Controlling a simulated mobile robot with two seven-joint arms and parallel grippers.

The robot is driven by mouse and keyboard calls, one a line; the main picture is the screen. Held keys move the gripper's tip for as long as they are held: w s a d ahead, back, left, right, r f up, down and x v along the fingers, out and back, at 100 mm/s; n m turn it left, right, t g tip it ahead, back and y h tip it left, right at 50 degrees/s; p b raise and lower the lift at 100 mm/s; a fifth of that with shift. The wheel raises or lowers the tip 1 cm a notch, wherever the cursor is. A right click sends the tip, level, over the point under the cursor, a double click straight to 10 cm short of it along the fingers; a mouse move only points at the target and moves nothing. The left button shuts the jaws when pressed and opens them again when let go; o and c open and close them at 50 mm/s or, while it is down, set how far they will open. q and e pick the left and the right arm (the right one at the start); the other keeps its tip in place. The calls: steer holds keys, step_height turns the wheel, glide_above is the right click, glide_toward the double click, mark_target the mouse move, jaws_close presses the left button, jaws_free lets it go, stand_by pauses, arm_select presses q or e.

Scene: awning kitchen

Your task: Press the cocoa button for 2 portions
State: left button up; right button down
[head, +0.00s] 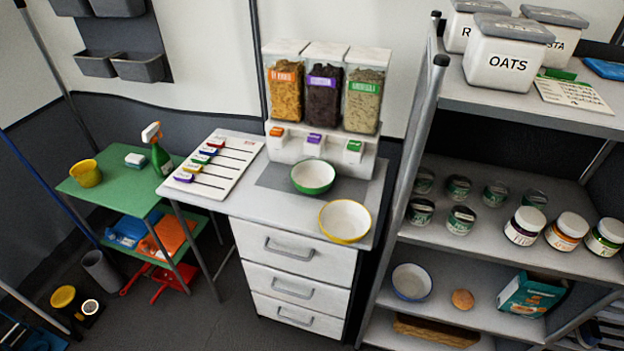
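A three-part dispenser stands at the back of the white counter. Its middle hopper (323,98) has a purple label and dark brown contents; the label is too small to read surely. Below it is a purple-marked button (314,140). The left hopper (286,98) has an orange label and an orange button (277,131). The right hopper (362,105) has a green label and a green button (353,146). A green bowl (313,189) stands on the grey mat in front of the dispenser, roughly below the middle button. Neither gripper is in view.
A yellow-rimmed bowl (344,233) sits at the counter's front right. A board with coloured sliders (238,163) lies at the left. A shelf post (412,160) rises close to the counter's right. A green side table (110,185) stands left.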

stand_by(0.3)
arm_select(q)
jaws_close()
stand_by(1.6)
